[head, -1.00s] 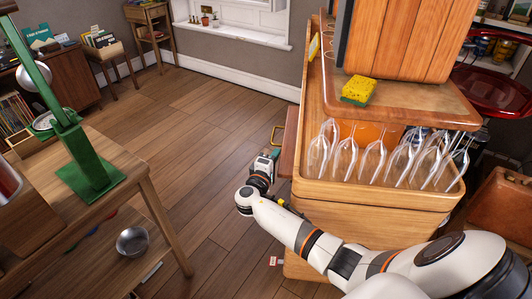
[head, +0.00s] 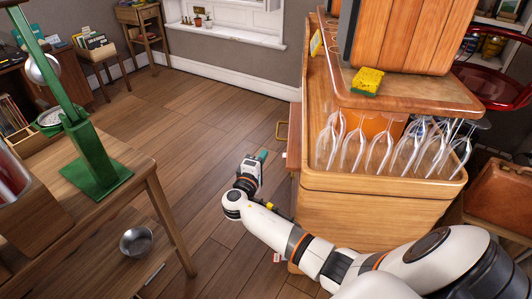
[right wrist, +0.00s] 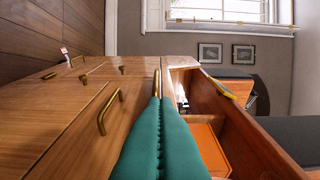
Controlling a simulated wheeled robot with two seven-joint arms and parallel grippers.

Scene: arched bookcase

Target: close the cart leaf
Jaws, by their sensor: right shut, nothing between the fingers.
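The wooden cart (head: 380,215) stands right of centre in the head view. The cart leaf (head: 293,135) shows as a narrow reddish-brown edge on its left side, with a brass handle (head: 281,130) sticking out. My right gripper (head: 263,156) is shut and empty, left of the cart and a little apart from the handle in that view. In the right wrist view its teal fingers (right wrist: 165,102) lie together, pointing at a brass handle (right wrist: 157,82) just beyond the tips. I cannot tell whether they touch it. My left gripper is out of view.
Hanging glasses (head: 380,150) and a yellow sponge (head: 367,81) are on the cart. A wooden table (head: 135,190) with a green stand stands at the left, and a metal bowl (head: 135,241) sits below. The floor (head: 195,130) between is clear.

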